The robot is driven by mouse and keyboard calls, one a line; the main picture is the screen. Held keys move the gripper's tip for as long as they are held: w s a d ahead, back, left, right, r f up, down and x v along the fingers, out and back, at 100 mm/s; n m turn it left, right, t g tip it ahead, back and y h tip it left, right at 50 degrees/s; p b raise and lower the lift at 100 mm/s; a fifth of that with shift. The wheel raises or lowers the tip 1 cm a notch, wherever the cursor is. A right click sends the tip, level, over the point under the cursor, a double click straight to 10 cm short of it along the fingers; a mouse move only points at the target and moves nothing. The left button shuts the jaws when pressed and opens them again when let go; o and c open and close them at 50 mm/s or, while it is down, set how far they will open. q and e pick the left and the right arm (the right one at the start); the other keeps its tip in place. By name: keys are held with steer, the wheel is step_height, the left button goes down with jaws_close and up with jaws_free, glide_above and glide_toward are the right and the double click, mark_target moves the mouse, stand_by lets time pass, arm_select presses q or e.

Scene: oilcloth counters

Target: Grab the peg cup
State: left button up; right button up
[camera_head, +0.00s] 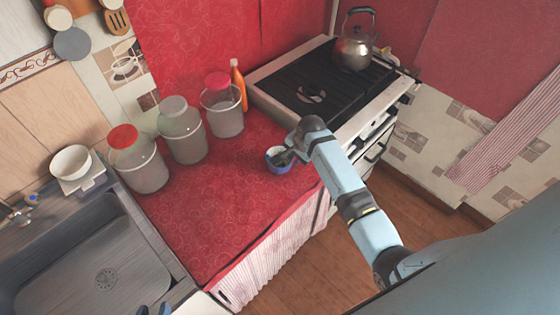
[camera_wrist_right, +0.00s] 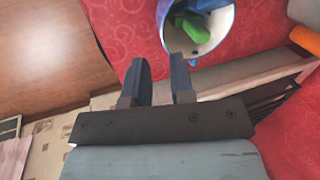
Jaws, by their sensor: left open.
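The peg cup (camera_head: 279,169) is a small blue cup with a pale inside, standing on the red oilcloth near the counter's front edge. In the right wrist view the cup (camera_wrist_right: 222,38) shows at the top, with a green peg (camera_wrist_right: 192,27) and something blue inside. My right gripper (camera_head: 287,156) reaches over the cup from the right. In the wrist view my right gripper (camera_wrist_right: 158,65) has its two fingers apart, with the right-hand fingertip close to the cup's rim; contact cannot be told. My left gripper (camera_head: 153,309) shows only its fingertips at the bottom edge, apart and empty.
Three lidded jars (camera_head: 182,132) and an orange bottle (camera_head: 238,82) stand behind the cup. A stove (camera_head: 325,85) with a kettle (camera_head: 353,50) is at the back right. A sink (camera_head: 95,265) is at the left. The red counter (camera_head: 215,235) is clear at the front left.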

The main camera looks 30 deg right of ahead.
steer(key=x, duration=0.6)
steer(key=shift+w+f+p, duration=0.2)
steer(key=shift+w+p, duration=0.15)
jaws_close()
